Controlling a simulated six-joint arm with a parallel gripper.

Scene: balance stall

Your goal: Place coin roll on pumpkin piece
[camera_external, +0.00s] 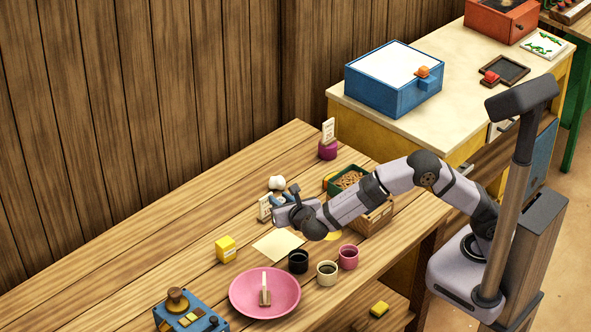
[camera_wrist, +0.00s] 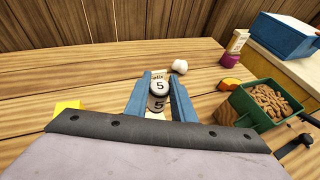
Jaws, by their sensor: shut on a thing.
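The coin roll (camera_wrist: 158,88), a small pale cylinder with a 5 on it, is between the blue fingers of my gripper (camera_wrist: 160,80) in the wrist view. My gripper is shut on it. In the external view my gripper (camera_external: 281,198) is over the middle of the wooden table, and I cannot make out the coin roll there. The orange pumpkin piece (camera_wrist: 230,84) lies on the table to the right of my gripper in the wrist view, beside the green crate. In the external view its orange edge (camera_external: 329,181) shows at the crate's left end, partly hidden.
The green crate (camera_wrist: 246,104) holds brown pieces. A white round object (camera_wrist: 179,66) stands beyond my gripper. A magenta card holder (camera_external: 328,151) is farther back. Dark, cream and pink cups (camera_external: 348,257) and a pink plate (camera_external: 240,300) are nearer. The left back of the table is clear.

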